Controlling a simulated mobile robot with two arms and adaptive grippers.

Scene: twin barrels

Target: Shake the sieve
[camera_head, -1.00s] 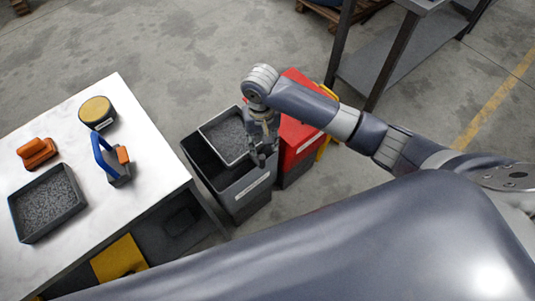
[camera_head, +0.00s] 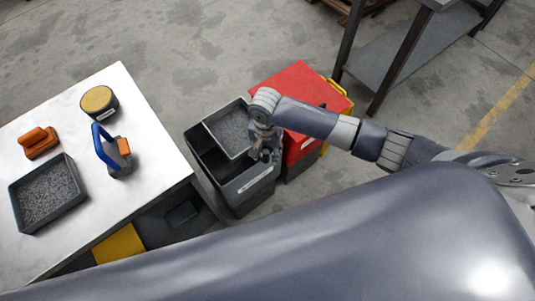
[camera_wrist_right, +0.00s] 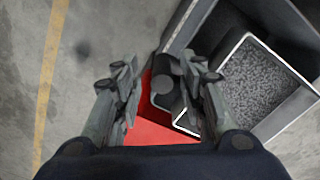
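The sieve (camera_head: 232,131) is a square grey pan with a light rim and grey granules inside. It sits in the top of the dark grey bin (camera_head: 243,184). It also shows at the right in the right wrist view (camera_wrist_right: 258,80). My right gripper (camera_head: 264,154) is at the bin's right side, beside the sieve. In the right wrist view its two fingers stand wide apart, with a dark rounded part (camera_wrist_right: 168,93) between them, nearer the right finger. I cannot tell whether either finger touches it. My left gripper is not in view.
A red bin (camera_head: 300,88) with a yellow edge stands right beside the grey bin. A white table (camera_head: 78,215) at left holds a tray of granules (camera_head: 48,193), an orange tool (camera_head: 39,143), a blue-handled tool (camera_head: 109,150) and a yellow-topped container (camera_head: 98,101). A metal shelf stands at upper right.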

